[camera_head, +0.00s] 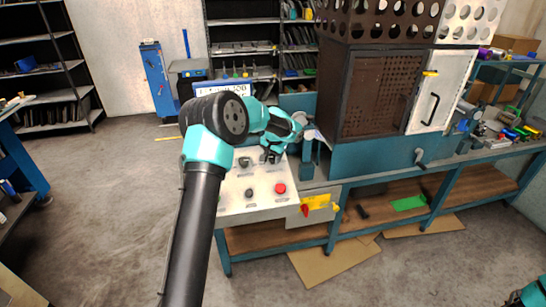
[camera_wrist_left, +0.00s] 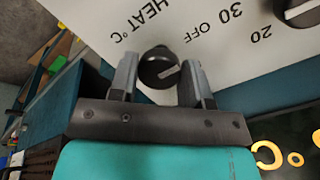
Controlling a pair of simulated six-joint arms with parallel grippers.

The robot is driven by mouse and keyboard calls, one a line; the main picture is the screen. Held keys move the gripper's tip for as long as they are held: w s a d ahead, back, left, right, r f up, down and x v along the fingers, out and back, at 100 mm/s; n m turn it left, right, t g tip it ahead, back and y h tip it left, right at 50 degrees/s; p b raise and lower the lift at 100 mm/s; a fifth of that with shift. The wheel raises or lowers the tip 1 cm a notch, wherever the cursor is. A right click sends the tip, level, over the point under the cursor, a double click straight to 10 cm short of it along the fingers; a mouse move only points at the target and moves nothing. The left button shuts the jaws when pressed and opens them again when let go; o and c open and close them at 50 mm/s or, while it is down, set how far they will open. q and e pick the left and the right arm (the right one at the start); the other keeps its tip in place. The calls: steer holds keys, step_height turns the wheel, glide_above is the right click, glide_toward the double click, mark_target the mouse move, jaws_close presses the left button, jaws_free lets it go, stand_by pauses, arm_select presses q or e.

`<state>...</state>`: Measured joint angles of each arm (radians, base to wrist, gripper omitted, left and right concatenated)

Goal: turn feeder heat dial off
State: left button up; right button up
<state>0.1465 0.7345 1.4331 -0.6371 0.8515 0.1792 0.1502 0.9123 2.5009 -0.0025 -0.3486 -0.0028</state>
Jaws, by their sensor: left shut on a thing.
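My left gripper (camera_head: 272,155) reaches down onto the white control panel (camera_head: 232,208) in the head view. In the left wrist view its two fingers (camera_wrist_left: 158,85) are on either side of a round black dial (camera_wrist_left: 157,66), and it is shut on that dial. The panel prints "HEAT °C" and "OFF" beside this dial, upside down in this view. The dial's pale pointer line slants to the right, and its tip appears below the "OFF" print. In the head view my gripper mostly hides the dial.
A red button (camera_head: 280,188) and other black knobs, one of them at the panel's lower left (camera_head: 249,193), sit near the gripper. Another dial (camera_wrist_left: 298,12) is at the wrist view's upper right. A brown perforated cabinet (camera_head: 376,92) stands on the bench to the right.

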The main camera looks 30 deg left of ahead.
arm_select(q)
steer(key=o, duration=0.9)
steer(key=v, duration=1.7)
steer(key=shift+a+r, duration=0.1)
steer(key=shift+r, duration=0.15)
